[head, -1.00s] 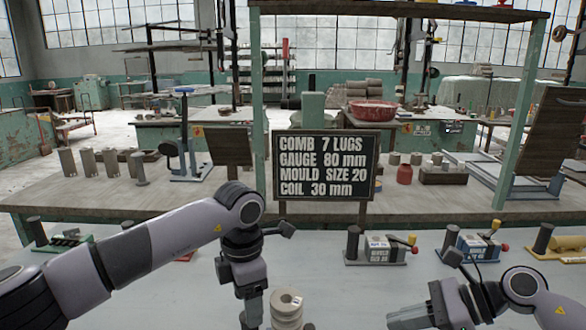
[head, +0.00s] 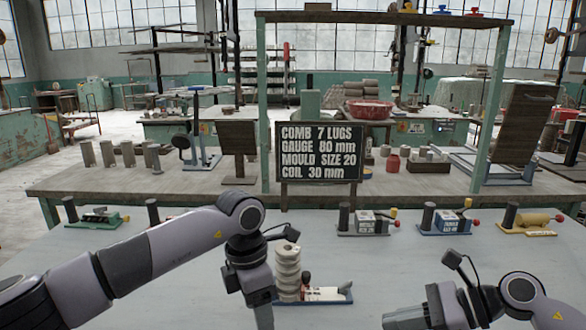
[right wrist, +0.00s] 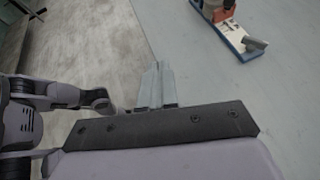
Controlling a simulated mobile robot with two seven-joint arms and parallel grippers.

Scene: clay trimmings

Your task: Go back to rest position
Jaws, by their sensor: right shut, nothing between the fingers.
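My right gripper (head: 392,322) is low at the right in the head view, over the near grey tabletop. Its fingers (right wrist: 156,85) are together and empty in the right wrist view. My left gripper (head: 262,305) points down at the bottom centre of the head view. Its fingertips are cut off by the frame edge, so I cannot see its opening. A pale ringed stack (head: 288,270) stands just right of it, by a blue-based device (head: 335,297) with a white part. I cannot tell whether the left gripper touches the stack.
A row of small devices, including a blue one (head: 447,222) and a yellow one (head: 530,219), lines the far side of the grey table (head: 400,262). Tabletop between the arms is mostly clear.

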